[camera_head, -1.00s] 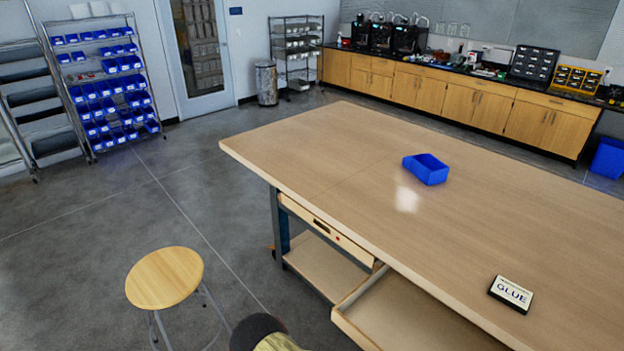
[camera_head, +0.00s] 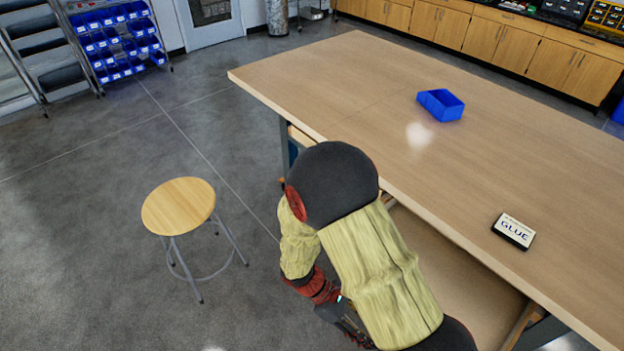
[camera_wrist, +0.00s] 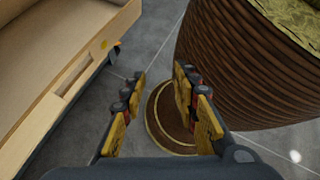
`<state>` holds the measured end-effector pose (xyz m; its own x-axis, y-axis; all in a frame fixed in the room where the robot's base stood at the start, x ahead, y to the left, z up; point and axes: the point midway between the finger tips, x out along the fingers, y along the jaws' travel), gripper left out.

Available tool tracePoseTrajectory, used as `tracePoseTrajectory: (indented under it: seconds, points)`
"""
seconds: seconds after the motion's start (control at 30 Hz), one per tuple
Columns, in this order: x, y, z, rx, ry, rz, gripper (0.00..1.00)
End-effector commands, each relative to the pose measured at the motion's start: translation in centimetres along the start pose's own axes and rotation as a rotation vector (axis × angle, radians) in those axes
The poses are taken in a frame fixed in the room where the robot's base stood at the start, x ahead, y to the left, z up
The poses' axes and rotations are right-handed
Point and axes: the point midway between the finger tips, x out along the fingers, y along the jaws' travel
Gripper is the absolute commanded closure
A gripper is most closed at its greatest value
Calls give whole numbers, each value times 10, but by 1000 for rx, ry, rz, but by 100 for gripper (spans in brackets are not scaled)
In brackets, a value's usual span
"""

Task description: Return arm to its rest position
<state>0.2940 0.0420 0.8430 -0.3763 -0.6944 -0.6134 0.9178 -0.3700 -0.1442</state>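My arm is folded in front of the table's near side in the head view, its elbow over the table's edge in the picture. The forearm end points down beside the open drawer, and its tip is mostly hidden there. In the wrist view my gripper (camera_wrist: 160,88) is open, its two fingers apart with nothing held between them. Grey floor and part of a brown, ribbed round body show beyond the fingers. The open wooden drawer (camera_wrist: 50,85) is left of the fingers, apart from them.
The wooden table (camera_head: 340,80) holds a blue bin (camera_head: 440,105) and a glue box (camera_head: 514,231). A round stool (camera_head: 178,206) stands left of my arm. Shelves with blue bins (camera_head: 115,40) and cabinets (camera_head: 490,35) line the back.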

Motion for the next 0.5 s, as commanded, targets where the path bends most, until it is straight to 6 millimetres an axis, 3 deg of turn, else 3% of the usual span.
tracePoseTrajectory:
  seconds: [0.1,0.5]
  points:
    - [-28,-4,17,169,139,-41,70]
    - [-105,-12,83,653,564,-183,70]
